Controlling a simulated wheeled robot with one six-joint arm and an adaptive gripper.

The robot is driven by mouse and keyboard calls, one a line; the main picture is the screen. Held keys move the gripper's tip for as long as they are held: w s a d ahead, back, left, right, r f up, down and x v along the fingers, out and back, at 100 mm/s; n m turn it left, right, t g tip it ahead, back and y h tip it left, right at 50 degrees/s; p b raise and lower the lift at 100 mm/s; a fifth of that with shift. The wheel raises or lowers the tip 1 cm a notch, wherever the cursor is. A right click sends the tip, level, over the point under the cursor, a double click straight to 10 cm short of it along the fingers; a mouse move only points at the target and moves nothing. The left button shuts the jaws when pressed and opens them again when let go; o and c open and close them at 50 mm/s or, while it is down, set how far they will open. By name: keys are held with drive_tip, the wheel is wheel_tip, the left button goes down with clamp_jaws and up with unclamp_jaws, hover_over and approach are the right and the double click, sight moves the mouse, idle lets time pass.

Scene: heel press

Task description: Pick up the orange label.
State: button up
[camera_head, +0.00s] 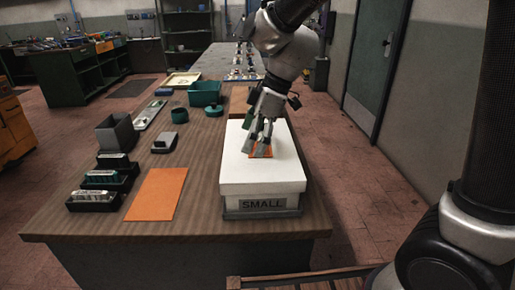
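A small orange piece, seemingly the orange label (262,152), is on or just above the top of the white box (245,172) marked SMALL. My gripper (257,150) points down over the box, with its fingertips right at the orange piece. The fingers partly hide it, and I cannot tell whether they are closed on it or apart around it. A larger flat orange sheet (157,194) lies on the wooden table to the left of the box, clear of my gripper.
Several dark trays with metal pieces (97,196) stand at the table's left edge. A grey bin (117,132), a teal container (204,92) and a grey block (164,143) are farther back. Bare tabletop (205,150) lies left of the box.

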drive_tip(key=shift+a+f, duration=0.1)
drive_tip(key=shift+f, duration=0.05)
drive_tip(key=c, duration=0.8)
wheel_tip(320, 180, up, 13)
idle(0.6)
drive_tip(key=shift+s, duration=0.15)
